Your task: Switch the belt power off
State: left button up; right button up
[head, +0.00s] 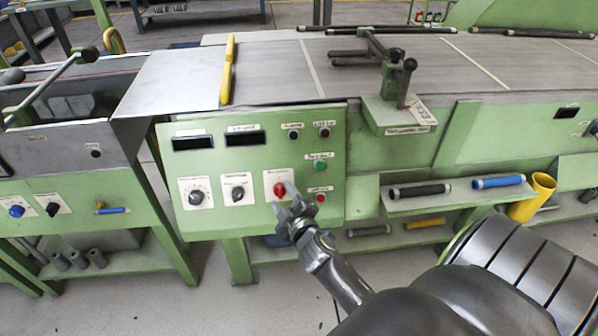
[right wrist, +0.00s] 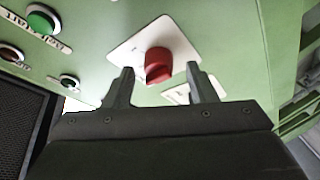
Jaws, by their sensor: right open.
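A red rotary knob (head: 280,190) sits on a white plate at the lower right of the green control panel (head: 256,160). My right gripper (head: 286,197) is at the knob, coming from below right. In the right wrist view the red knob (right wrist: 158,66) shows between the two open fingers (right wrist: 158,88), with a visible gap on each side. Whether the fingertips touch the plate cannot be told. The label above the knob is too small to read. My left gripper is not in view.
Two dial knobs (head: 196,193) (head: 237,189) are left of the red one. A green button (head: 320,166) and a small red button (head: 321,198) are close on its right. A shelf (head: 440,198) with black and blue rollers is further right. A yellow bar (head: 228,70) lies above the panel.

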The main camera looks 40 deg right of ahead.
pick_arm(q)
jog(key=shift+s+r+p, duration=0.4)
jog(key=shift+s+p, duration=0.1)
jog(key=shift+p, duration=0.25)
pick_arm(e)
jog(key=v, duration=1.6)
jog(key=shift+s, duration=0.15)
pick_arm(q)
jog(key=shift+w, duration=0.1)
